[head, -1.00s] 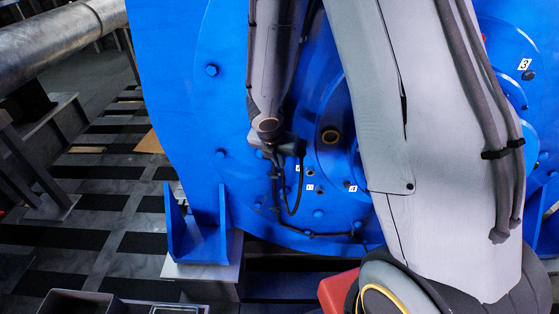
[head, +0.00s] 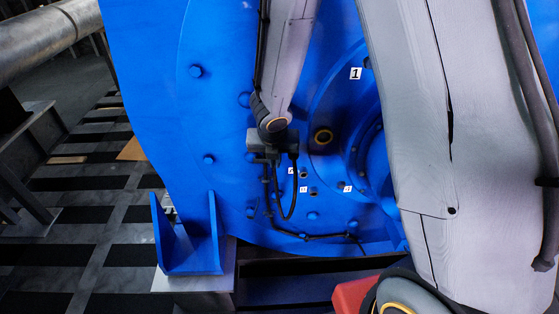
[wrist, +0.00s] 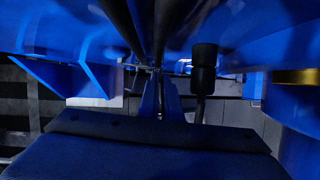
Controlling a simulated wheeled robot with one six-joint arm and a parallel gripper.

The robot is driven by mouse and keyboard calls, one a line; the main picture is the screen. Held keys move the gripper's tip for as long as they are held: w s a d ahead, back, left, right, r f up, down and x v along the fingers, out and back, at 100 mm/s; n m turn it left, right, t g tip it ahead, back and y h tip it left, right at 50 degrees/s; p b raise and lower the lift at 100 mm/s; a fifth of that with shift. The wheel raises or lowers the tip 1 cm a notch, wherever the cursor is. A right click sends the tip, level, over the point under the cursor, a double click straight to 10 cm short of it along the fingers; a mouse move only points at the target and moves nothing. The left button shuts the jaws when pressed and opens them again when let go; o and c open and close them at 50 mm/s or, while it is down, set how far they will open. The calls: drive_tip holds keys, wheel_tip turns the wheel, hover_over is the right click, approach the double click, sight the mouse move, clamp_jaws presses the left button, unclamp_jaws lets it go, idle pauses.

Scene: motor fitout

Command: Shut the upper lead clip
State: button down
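A black lead (head: 281,214) hangs in a loop down the blue motor face in the head view, then runs right along its lower edge. Small dark clip-like fixings show along it, one at the lower left bend (head: 268,212). Which is the upper lead clip, and whether it stands open, I cannot tell. My gripper (head: 268,154) is at the top of the lead, close in front of the motor face; its fingers are too dark to make out. In the wrist view, dark leads (wrist: 158,35) run down to a small fitting (wrist: 150,69), beside a black cylindrical plug (wrist: 203,70).
A blue angle bracket (head: 190,243) stands on a pale block left of the lead. Bolt heads and small numbered labels dot the motor face. A grey pipe (head: 45,40) crosses upper left, above open floor.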

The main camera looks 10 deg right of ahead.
drive_tip(key=c, duration=2)
unclamp_jaws()
drive_tip(key=p+v, duration=0.4)
drive_tip(key=v, duration=0.3)
drive_tip(key=shift+s+r, duration=0.2)
drive_tip(key=shift+r, duration=0.15)
drive_tip(key=s+d+r+m+g+b, duration=0.1)
drive_tip(key=s+m, duration=0.4)
drive_tip(key=m, duration=0.6)
drive_tip(key=s+d+r+m+g+b, duration=0.1)
drive_tip(key=s+d+m, duration=0.3)
drive_tip(key=m, duration=0.7)
drive_tip(key=s+d+r+m+g+y+b, duration=0.1)
drive_tip(key=s+d+r+m, duration=0.1)
drive_tip(key=s+m, duration=0.4)
drive_tip(key=shift+s+d+r+m, duration=0.1)
drive_tip(key=shift+d+m, duration=0.2)
drive_tip(key=shift+m, duration=1)
drive_tip(key=shift+d+r+m, duration=0.1)
drive_tip(key=shift+d+m, duration=0.2)
drive_tip(key=shift+m, duration=1)
